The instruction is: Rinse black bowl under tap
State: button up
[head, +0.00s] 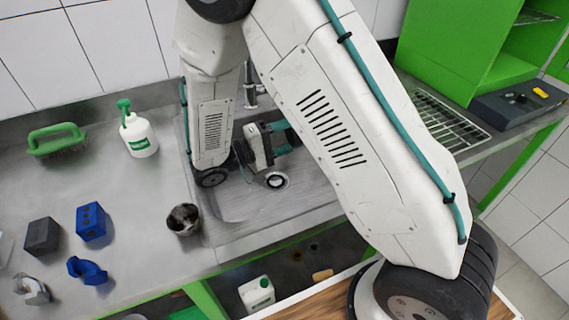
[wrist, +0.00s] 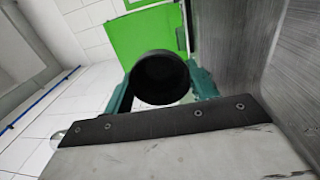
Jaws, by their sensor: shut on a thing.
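The black bowl (wrist: 160,78) is held between the teal fingers of my gripper (wrist: 163,88) in the wrist view, its round dark opening facing the camera. In the head view my gripper (head: 283,138) is over the sink basin (head: 235,208), pointing right, and my arm link hides its tips; I cannot make out the bowl there. The metal tap (head: 251,96) stands at the back of the sink, partly behind my arm, left of and behind the gripper. No running water is visible. The drain (head: 277,181) shows below the gripper.
A dark cup (head: 184,219) stands at the sink's left edge. A metal rack (head: 447,123) is at right.

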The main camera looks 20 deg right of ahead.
aim_at(292, 143)
jog(key=shift+r+h, duration=0.3)
jog(key=shift+r, duration=0.05)
dwell(0.7)
dwell(0.9)
jog(key=f, duration=0.1)
jog(key=f+y, duration=0.2)
jog(key=shift+d+f, duration=0.2)
jog(key=shift+d, duration=0.1)
jog(key=shift+d+f+y, duration=0.1)
jog(key=shift+f+y, duration=0.4)
jog(key=shift+y, duration=0.2)
jog(key=shift+s+d+y, duration=0.1)
jog(key=shift+d+y, duration=0.75)
jog(key=shift+y, duration=0.05)
jog(key=y, duration=0.3)
jog(key=d+f+y, duration=0.1)
jog(key=y, duration=0.1)
jog(key=shift+d, duration=0.1)
jog(key=shift+d+f+y, duration=0.4)
jog(key=shift+d+y, duration=0.85)
jog(key=shift+y, duration=0.3)
jog(key=shift+d+f+y, duration=0.4)
jog(key=shift+d+y, duration=0.9)
jog(key=shift+y, duration=0.3)
jog(key=shift+d+f+y, duration=0.4)
jog(key=shift+d+y, duration=0.85)
jog(key=shift+y, duration=0.3)
